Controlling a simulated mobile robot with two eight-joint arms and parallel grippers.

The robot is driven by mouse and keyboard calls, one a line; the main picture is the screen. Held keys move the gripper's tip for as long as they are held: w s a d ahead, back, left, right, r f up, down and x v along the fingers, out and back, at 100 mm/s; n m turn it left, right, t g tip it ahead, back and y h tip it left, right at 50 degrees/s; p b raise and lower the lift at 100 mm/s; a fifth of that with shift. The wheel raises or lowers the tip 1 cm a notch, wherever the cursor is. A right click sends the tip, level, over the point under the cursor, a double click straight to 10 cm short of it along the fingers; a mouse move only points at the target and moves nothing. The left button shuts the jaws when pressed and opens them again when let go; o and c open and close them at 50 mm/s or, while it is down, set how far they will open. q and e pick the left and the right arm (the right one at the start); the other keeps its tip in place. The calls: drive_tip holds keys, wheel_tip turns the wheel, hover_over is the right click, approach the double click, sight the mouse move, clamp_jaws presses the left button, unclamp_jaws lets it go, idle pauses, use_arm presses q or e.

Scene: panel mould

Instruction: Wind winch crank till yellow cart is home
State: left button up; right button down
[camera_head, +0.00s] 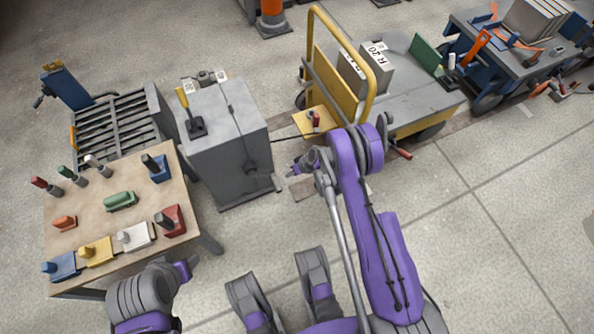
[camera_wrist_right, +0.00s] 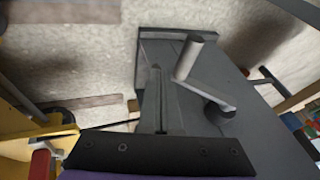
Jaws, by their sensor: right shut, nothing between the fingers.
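The winch crank (camera_wrist_right: 204,83) is a grey bent arm with a round grip and a dark hub, on the side of a grey cabinet (camera_head: 225,140). The yellow cart (camera_head: 318,80) has a yellow push frame, a grey deck and grey boxes, and stands right of the cabinet. A dark cable runs between cabinet and cart. My right gripper (camera_head: 296,170) is shut and empty, right of the cabinet's side. In the right wrist view its fingers (camera_wrist_right: 156,75) lie left of the crank, apart from the grip in the picture. My left gripper (camera_head: 190,264) shows small near the table's front; its jaws are unclear.
A wooden table (camera_head: 85,215) with several coloured blocks and handled tools is at the left. A yellow-handled lever (camera_head: 184,101) stands on the cabinet. A blue cart (camera_head: 470,45) is at the far right. Open floor (camera_head: 500,230) lies at the lower right.

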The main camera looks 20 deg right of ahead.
drive_tip(key=shift+s+a+f+b, duration=0.15)
drive_tip(key=shift+a+f, duration=0.25)
drive_tip(key=shift+a, duration=0.4)
drive_tip(key=shift+w+a+f+b, duration=0.1)
drive_tip(key=shift+a+f+b, duration=0.25)
drive_tip(key=shift+a, duration=0.45)
drive_tip(key=shift+a+f, duration=0.2)
drive_tip(key=shift+f, duration=0.3)
drive_tip(key=shift+s+a+f, duration=0.1)
drive_tip(key=shift+a+f, duration=0.3)
drive_tip(key=shift+f, duration=0.3)
drive_tip(key=shift+a+f, duration=0.35)
drive_tip(key=shift+f, duration=0.3)
drive_tip(key=shift+a+f, duration=0.75)
drive_tip(key=shift+a, duration=0.2)
drive_tip(key=shift+a+f, duration=0.75)
drive_tip(key=shift+a, duration=0.3)
